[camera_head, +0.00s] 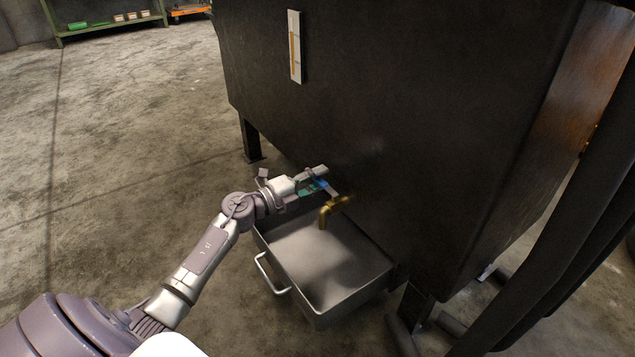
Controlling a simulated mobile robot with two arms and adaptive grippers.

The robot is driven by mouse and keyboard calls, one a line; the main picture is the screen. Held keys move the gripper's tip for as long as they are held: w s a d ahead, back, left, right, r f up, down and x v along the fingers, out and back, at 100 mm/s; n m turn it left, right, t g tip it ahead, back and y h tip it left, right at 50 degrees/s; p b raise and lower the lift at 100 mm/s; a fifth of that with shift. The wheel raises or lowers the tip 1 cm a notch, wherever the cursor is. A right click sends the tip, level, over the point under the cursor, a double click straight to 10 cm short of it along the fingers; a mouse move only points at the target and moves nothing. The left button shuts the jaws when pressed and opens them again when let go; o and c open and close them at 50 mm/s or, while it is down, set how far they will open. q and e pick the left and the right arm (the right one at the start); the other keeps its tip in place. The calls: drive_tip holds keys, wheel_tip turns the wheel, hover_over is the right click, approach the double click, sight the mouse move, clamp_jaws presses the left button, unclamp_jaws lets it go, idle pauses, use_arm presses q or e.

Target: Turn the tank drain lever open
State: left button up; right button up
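The dark tank (400,110) fills the upper right of the head view. A brass drain spout (334,208) comes out low on its front and bends down over a grey metal drip tray (310,258). A small blue part, apparently the drain lever (320,184), shows just above the spout, partly hidden by my gripper. My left gripper (328,181) is at this blue part, its fingers apart on either side of it. Whether a finger touches it I cannot tell. My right gripper is not in view.
The tray's handle (270,274) faces left. Tank legs stand on the floor at the left (250,138) and right (415,305). A sight gauge (295,46) is on the tank front. A green shelf (105,25) is far off. The floor at left is clear.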

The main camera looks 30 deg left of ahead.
use_arm(q)
clamp_jaws()
idle(0.4)
